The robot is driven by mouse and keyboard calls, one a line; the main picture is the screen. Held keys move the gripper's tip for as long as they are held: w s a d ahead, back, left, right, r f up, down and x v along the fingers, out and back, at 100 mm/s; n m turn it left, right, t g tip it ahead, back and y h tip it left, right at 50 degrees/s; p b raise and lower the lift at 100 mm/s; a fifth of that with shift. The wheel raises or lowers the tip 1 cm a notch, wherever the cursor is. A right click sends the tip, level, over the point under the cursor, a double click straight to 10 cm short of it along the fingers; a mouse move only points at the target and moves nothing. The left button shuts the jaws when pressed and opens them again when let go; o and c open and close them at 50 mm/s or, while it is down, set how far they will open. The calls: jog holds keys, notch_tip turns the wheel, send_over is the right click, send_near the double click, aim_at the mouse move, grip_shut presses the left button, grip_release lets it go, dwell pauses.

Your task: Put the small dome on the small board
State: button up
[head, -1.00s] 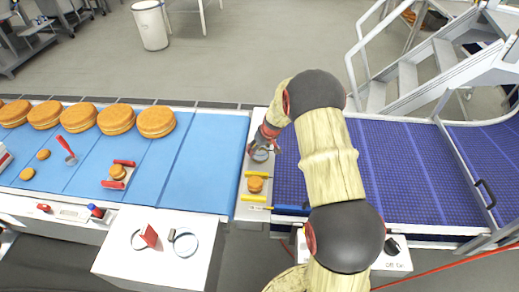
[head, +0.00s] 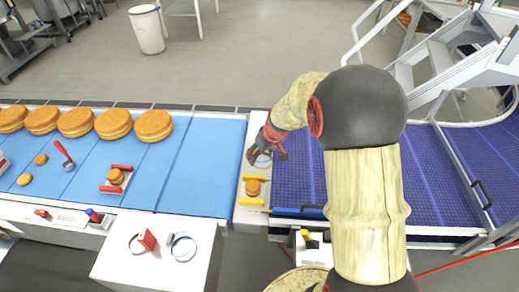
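My gripper (head: 266,152) is at the far end of the pale strip between the blue mat and the purple belt, pointing down. A small round clear shape, which looks like the small dome (head: 262,160), shows at its fingertips. The view is too small to tell whether the fingers are closed on it. On the same strip, nearer me, a small filled round (head: 253,187) sits between two yellow bars (head: 251,202). Another small round (head: 115,176) sits between red bars (head: 110,189) on the blue mat. I cannot tell for certain which of these is the small board.
Several large filled rounds (head: 113,124) line the back of the blue mat (head: 205,160). A red-handled tool (head: 64,153) and small loose rounds lie at left. The purple belt (head: 430,180) is clear.

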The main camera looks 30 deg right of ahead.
jog(key=shift+s+a+r, duration=0.15)
jog(key=shift+s+r, duration=0.05)
jog(key=shift+s, duration=0.2)
jog(key=shift+s+a+r, duration=0.15)
jog(key=shift+s+r, duration=0.05)
jog(key=shift+s, duration=0.2)
jog(key=s+a+r, duration=0.1)
jog(key=s+a, duration=0.1)
jog(key=a, duration=0.3)
jog(key=shift+a+r, duration=0.3)
jog(key=shift+r, duration=0.05)
